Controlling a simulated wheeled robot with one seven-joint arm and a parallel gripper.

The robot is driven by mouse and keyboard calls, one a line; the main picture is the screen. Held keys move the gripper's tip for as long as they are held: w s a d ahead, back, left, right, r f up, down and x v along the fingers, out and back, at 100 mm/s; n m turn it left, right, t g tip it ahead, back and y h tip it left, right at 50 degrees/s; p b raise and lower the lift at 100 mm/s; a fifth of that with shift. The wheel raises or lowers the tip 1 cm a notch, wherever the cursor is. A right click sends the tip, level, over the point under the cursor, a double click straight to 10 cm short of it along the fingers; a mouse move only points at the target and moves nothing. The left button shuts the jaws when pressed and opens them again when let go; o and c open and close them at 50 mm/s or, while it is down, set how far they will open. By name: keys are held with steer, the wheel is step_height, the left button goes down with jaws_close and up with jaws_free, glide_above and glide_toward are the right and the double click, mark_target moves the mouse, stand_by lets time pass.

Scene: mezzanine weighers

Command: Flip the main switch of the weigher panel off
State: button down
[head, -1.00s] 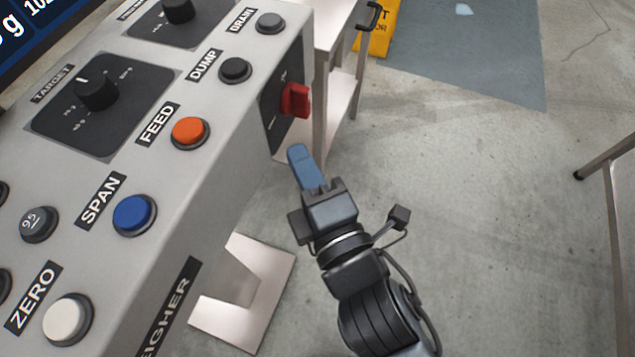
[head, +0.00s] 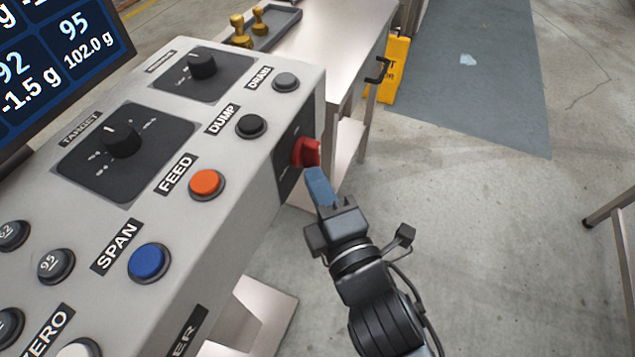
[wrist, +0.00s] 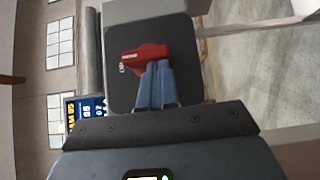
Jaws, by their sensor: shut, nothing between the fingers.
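The main switch is a red rotary handle (head: 307,152) on a dark plate (head: 287,168) on the right end face of the weigher panel (head: 230,240). In the wrist view the red handle (wrist: 145,56) lies roughly level across the picture on its dark plate (wrist: 185,75). My gripper (head: 316,180) is shut with its blue fingers together and nothing between them. In the wrist view its fingertips (wrist: 157,66) are at the lower edge of the handle and cover part of it. I cannot tell whether they touch it. The plate's position marks are too small to read.
The panel top carries an orange FEED button (head: 207,184), a blue SPAN button (head: 149,262), a black DUMP button (head: 251,125) and black dials. A steel table (head: 345,40) and a yellow floor sign (head: 395,70) stand behind.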

steer(key=shift+w+f+n+t+b, duration=0.1)
steer(key=shift+f+n+t+b, duration=0.35)
steer(key=shift+b, duration=0.9)
steer(key=w+n+g+y+b, duration=0.1)
steer(key=n+g+y+b, duration=0.1)
steer(key=n+y+b, duration=0.3)
steer(key=w+d+f+n+g+y+b, duration=0.1)
steer(key=w+n+g+y+b, duration=0.1)
steer(key=n+y+b, duration=0.4)
steer(key=w+n+g+y+b, duration=0.2)
steer(key=n+y+b, duration=0.3)
steer(key=n+b, duration=0.7)
steer(key=shift+d+f+n+y+b, duration=0.3)
steer(key=shift+d+n+y+b, duration=0.1)
steer(key=shift+b, duration=2.5)
steer(key=shift+r, duration=0.15)
steer(key=w+a+f+b+v, duration=0.1)
steer(key=f+b+v, duration=0.1)
steer(key=v, duration=1.1)
steer(key=shift+a+b, duration=0.45)
steer(key=shift+b, duration=0.3)
